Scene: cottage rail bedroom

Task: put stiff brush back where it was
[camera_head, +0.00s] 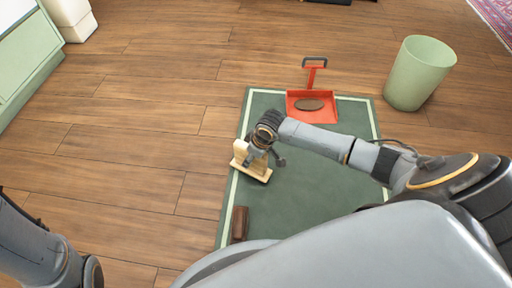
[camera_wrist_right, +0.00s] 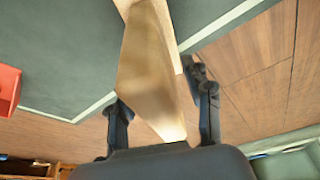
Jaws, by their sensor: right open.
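A pale wooden piece (camera_head: 240,152) with a flat base and a dark lower edge, probably the stiff brush, stands on the left edge of the green mat (camera_head: 320,190). My right gripper (camera_head: 265,157) is over it. In the right wrist view, its upright wooden part (camera_wrist_right: 148,65) lies between the spread fingers of my right gripper (camera_wrist_right: 160,100), which is open. A brown block (camera_head: 239,223) lies on the mat's lower left; whether it is a brush is unclear. My left arm shows at the lower left, but its gripper is out of view.
A red dustpan (camera_head: 327,115) with a brown oval thing (camera_head: 309,104) in it lies on the mat's far end. A pale green bin (camera_head: 419,73) stands right of the mat. A green cabinet (camera_head: 28,55) is at the upper left. The wooden floor left of the mat is clear.

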